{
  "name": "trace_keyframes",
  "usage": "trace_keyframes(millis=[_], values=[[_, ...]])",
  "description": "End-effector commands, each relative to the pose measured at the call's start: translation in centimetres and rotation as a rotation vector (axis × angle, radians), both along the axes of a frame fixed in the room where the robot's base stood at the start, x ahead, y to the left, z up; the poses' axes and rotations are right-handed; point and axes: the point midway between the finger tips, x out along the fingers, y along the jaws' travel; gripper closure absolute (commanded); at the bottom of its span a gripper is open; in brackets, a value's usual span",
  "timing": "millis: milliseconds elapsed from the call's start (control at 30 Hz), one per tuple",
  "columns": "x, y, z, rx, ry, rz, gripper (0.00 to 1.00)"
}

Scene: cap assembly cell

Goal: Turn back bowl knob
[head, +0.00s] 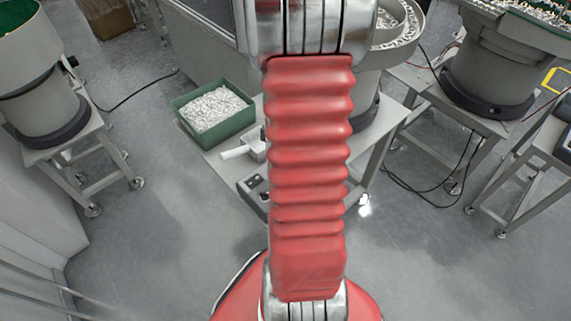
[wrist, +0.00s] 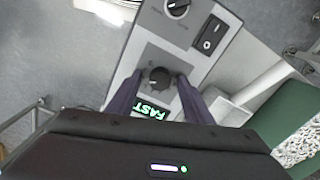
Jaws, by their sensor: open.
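In the wrist view a round dark knob (wrist: 158,78) sits on a grey control box (wrist: 140,50), with a lit green "FAST" display (wrist: 149,111) beside it. My gripper (wrist: 154,80) is open, with one dark finger on each side of this knob. I cannot tell whether either finger touches it. A second knob (wrist: 177,8) and a black rocker switch (wrist: 208,36) are on the same box. In the head view the control box (head: 252,190) is partly hidden behind my arm, and my gripper is not visible there.
A green bin (head: 213,110) of white parts stands on the table by the box; it also shows in the wrist view (wrist: 285,110). A white scoop-like object (head: 243,150) lies between them. Bowl feeders stand at left (head: 35,85) and right (head: 495,75). Open floor lies left of the table.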

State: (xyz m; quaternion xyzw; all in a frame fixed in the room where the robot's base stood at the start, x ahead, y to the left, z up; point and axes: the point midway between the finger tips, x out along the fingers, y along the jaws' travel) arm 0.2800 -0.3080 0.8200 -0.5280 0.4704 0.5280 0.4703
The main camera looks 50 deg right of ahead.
Motion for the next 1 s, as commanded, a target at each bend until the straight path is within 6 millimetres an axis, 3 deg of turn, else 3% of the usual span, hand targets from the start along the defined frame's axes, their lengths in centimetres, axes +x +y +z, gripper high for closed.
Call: trace_keyframes(millis=[167,767,1000], values=[[-0.01,-0.01,0.01,0.000,0.000,0.000,0.54],[-0.02,-0.04,0.04,0.000,0.000,-0.001,0.95],[0.00,-0.05,0.05,0.000,0.000,0.015,0.95]])
